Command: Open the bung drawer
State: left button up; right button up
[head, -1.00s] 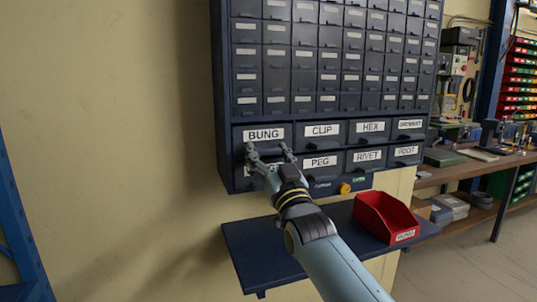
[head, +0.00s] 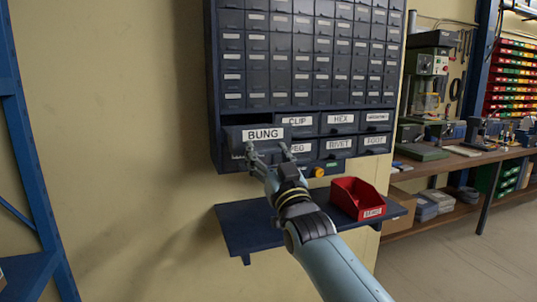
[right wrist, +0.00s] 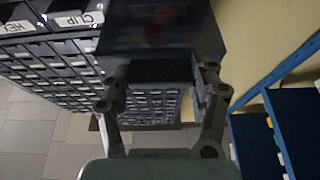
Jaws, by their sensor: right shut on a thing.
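The bung drawer (head: 262,133) has a white BUNG label and stands out from the dark cabinet (head: 222,105), partly pulled open. My right gripper (head: 268,153) is at the lower front of this drawer, shut on its handle. The handle itself is hidden by the fingers. In the right wrist view the fingers (right wrist: 162,80) reach toward a dark drawer front (right wrist: 160,35) that fills the top middle. My left gripper is not in view.
Closed drawers labelled CLIP (head: 298,121), HEX (head: 341,118) and RIVET (head: 340,144) sit to the right. A red bin (head: 357,198) stands on the dark shelf (head: 240,232) below. A workbench (head: 450,162) stands at the right. Open space lies left of the cabinet.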

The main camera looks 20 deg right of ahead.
jog(key=shift+w+f, duration=0.1)
jog(key=shift+w, duration=0.05)
jog(key=o, duration=1.4)
jog(key=shift+o, duration=1.6)
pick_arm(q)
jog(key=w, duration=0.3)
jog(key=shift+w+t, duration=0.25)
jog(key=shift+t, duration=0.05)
pick_arm(e)
jog(key=v, duration=1.2)
